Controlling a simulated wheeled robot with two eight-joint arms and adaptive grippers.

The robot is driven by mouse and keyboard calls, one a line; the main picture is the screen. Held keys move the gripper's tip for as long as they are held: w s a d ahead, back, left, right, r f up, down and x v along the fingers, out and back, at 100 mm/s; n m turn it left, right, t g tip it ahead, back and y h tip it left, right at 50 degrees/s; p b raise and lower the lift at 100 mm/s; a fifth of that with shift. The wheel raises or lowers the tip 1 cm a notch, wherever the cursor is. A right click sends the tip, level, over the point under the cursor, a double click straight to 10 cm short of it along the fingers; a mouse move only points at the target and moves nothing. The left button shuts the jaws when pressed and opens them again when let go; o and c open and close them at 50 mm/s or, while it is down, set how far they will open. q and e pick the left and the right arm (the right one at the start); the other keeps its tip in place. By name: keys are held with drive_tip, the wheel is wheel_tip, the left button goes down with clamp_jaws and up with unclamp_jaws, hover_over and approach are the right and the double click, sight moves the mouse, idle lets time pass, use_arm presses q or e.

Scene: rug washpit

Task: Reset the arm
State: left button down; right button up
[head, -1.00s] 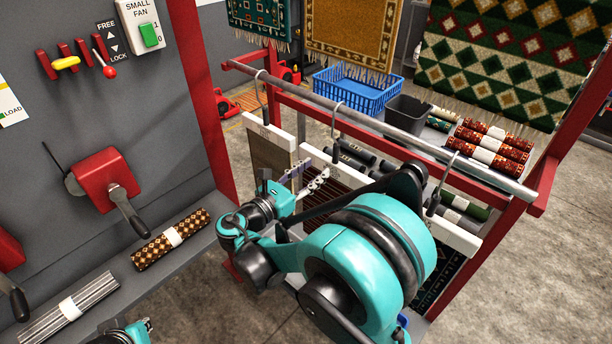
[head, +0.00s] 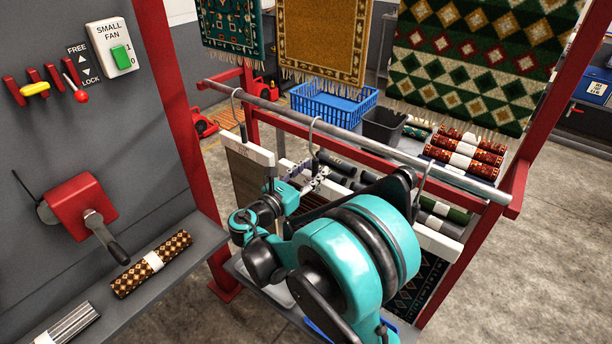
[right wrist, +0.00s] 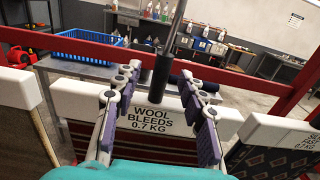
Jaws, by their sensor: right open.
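My right gripper (head: 298,184) is open, with its two fingers spread apart in front of the hanging rail (head: 360,132). In the right wrist view, the open fingers (right wrist: 160,76) stand on either side of the dark hook stem of a white hanger (right wrist: 150,119) labelled "WOOL BLEEDS 0.7 KG". I cannot tell if either finger touches the stem. The hanger hangs from the rail with a dark red striped sample under it. In the head view, my teal right arm hides much of this hanger. My left gripper is not in view.
Another white-topped hanger (head: 248,149) hangs on the left, and one more (head: 438,240) on the right. A grey panel with a red crank box (head: 80,205) and a shelf with a rolled rug (head: 150,264) stand at left. A blue basket (head: 333,104) is behind the rail.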

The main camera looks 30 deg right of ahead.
sight(315, 156)
drive_tip(key=shift+x, duration=0.85)
drive_tip(key=shift+c, duration=0.3)
clamp_jaws()
drive_tip(key=shift+r, duration=0.15)
drive_tip(key=shift+r+p, duration=1.65)
drive_tip(key=shift+r, duration=0.45)
drive_tip(key=shift+a, duration=0.1)
